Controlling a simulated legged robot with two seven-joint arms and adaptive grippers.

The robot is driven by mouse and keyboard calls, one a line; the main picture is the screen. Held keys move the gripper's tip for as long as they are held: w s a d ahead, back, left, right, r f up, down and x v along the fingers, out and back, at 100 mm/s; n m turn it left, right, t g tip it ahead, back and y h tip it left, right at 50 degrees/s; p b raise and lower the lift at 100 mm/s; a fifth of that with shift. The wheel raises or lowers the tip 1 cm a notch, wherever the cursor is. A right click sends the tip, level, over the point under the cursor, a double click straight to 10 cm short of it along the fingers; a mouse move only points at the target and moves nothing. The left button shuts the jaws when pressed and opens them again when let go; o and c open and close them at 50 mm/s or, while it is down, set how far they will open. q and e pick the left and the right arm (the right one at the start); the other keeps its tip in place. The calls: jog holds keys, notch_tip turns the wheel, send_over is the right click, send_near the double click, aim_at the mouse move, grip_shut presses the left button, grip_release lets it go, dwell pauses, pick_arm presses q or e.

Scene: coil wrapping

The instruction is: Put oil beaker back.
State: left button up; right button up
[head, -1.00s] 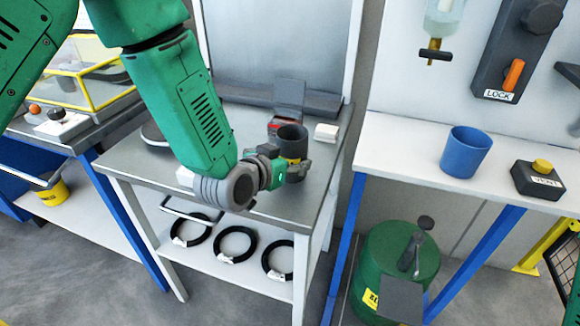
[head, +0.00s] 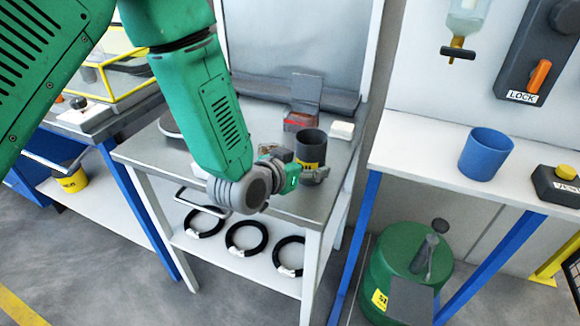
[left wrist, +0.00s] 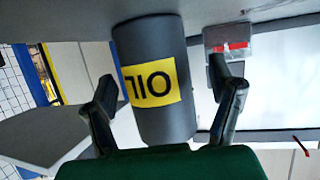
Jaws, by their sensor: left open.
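The oil beaker (head: 312,148) is a dark grey cup with a yellow label, standing upright on the grey bench top (head: 275,193). In the left wrist view the beaker (left wrist: 155,115) appears upside down, with its "OIL" label facing the camera. My left gripper (head: 304,173) is at the near side of the beaker. Its two fingers (left wrist: 165,100) are spread, one to each side of the beaker, with visible gaps, so it is not gripped. My right gripper does not show in either view.
A red item (head: 297,121) and a white block (head: 341,131) lie behind the beaker. A blue cup (head: 486,155) stands on the white bench at right. Black coils (head: 246,237) lie on the lower shelf. A green drum (head: 400,270) stands on the floor.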

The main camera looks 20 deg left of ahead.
pick_arm(q)
jog(key=v, duration=1.1)
jog(key=s+a+f+g+y, duration=0.1)
jog(key=s+a+f+g, duration=0.2)
jog(key=s+f, duration=0.5)
jog(key=s+a+f+n+g+y, duration=0.1)
jog(key=s+a+f+g, duration=0.2)
jog(key=s+f, duration=0.6)
jog(key=s+a+f+n+g+y, duration=0.1)
jog(key=s+a+f+g, duration=0.2)
jog(key=s+f+g, duration=0.3)
notch_tip(320, 180, down, 3)
jog(key=shift+s+f, duration=0.2)
jog(key=shift+s, duration=1.05)
jog(key=shift+w+d, duration=0.1)
jog(key=shift+w, duration=0.05)
jog(key=shift+c, duration=0.3)
